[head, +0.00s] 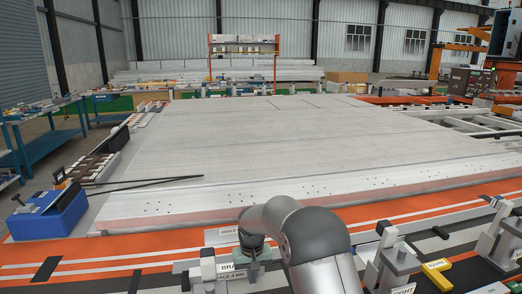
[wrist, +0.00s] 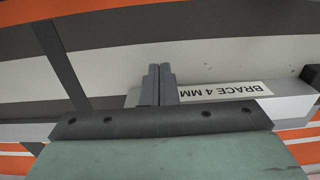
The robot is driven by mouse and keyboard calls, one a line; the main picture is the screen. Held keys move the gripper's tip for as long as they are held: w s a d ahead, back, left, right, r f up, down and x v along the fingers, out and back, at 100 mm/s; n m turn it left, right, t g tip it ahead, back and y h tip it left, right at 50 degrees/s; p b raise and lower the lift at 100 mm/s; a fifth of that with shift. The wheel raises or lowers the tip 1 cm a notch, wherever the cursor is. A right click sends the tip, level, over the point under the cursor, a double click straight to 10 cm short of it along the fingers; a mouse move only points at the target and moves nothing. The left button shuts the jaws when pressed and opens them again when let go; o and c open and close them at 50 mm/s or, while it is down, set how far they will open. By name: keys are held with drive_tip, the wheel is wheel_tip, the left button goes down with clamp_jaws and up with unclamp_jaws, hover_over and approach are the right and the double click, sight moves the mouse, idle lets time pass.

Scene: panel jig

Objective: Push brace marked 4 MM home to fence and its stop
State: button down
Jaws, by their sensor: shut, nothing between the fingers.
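The brace marked 4 MM (wrist: 222,91) is a pale bar with a white label, upside down in the wrist view. In the head view its label (head: 232,275) shows partly, at the bottom beside my arm. My gripper (wrist: 159,84) has its two dark fingers together with nothing between them. The fingertips are at the left end of the label, over or against the bar; I cannot tell if they touch it. In the head view my gripper (head: 252,262) is largely hidden by my arm. I cannot pick out the fence or the stop for certain.
A large pale panel (head: 270,140) fills the table behind an orange striped strip (head: 60,250). Grey clamp blocks (head: 395,255) and a yellow piece (head: 437,273) stand to the right. A blue box (head: 48,213) is at the left. A dark block (wrist: 311,74) sits at the wrist view's right edge.

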drive_tip(key=shift+w+a+p, duration=0.2)
drive_tip(key=shift+w+p, duration=0.15)
drive_tip(key=shift+w, duration=0.6)
drive_tip(key=shift+w+a+p, duration=0.2)
drive_tip(key=shift+w+p, duration=0.1)
drive_tip(key=shift+w, duration=0.6)
idle(0.8)
drive_tip(key=shift+s, duration=0.2)
drive_tip(key=shift+s+d+b, duration=0.2)
drive_tip(key=shift+s+b, duration=0.2)
drive_tip(key=shift+s, duration=0.4)
wheel_tip(320, 180, up, 8)
drive_tip(key=p, duration=0.4)
drive_tip(key=shift+p, duration=0.4)
